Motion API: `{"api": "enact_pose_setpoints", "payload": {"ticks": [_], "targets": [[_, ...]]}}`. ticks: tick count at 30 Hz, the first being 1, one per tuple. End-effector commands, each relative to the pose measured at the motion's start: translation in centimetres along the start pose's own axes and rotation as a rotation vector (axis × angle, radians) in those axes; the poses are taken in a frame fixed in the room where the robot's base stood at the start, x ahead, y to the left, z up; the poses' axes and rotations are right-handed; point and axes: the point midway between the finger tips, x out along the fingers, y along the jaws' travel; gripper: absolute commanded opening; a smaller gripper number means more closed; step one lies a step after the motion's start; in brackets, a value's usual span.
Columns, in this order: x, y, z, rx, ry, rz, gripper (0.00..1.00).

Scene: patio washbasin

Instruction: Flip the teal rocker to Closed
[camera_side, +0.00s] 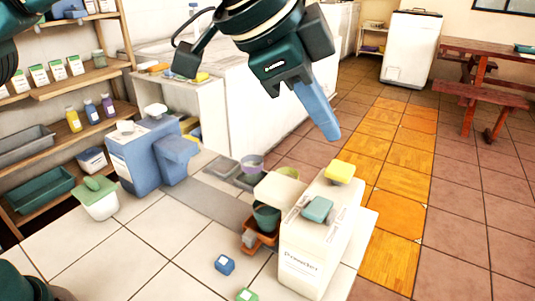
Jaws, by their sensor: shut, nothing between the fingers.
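A teal block (317,209), which looks like the rocker, sits on top of a white box (305,264) with lettering on its front. Its position markings are too small to read. My gripper (329,133) hangs above and behind the teal block, with blue fingers together and pointing down to the right. It is shut, holds nothing and is clear of the block.
A yellow block (340,172) sits on the far end of the white box, below my fingertips. A dark cup in an orange holder (265,218) stands just left of it. A blue dispenser (146,155) stands further left. Small blue (224,264) and green (246,295) blocks lie in front.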

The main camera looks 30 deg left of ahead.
Motion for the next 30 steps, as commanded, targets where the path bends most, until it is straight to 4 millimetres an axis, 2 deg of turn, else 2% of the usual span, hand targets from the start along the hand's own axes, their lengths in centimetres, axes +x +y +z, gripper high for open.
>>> {"api": "enact_pose_setpoints", "payload": {"ticks": [8,24,30], "targets": [[1.2,1.0,1.0,0.001,-0.002,0.001,0.00],[5.3,3.9,3.9,0.001,-0.001,0.000,0.00],[5.8,4.3,4.3,0.000,0.001,-0.001,0.00]]}}
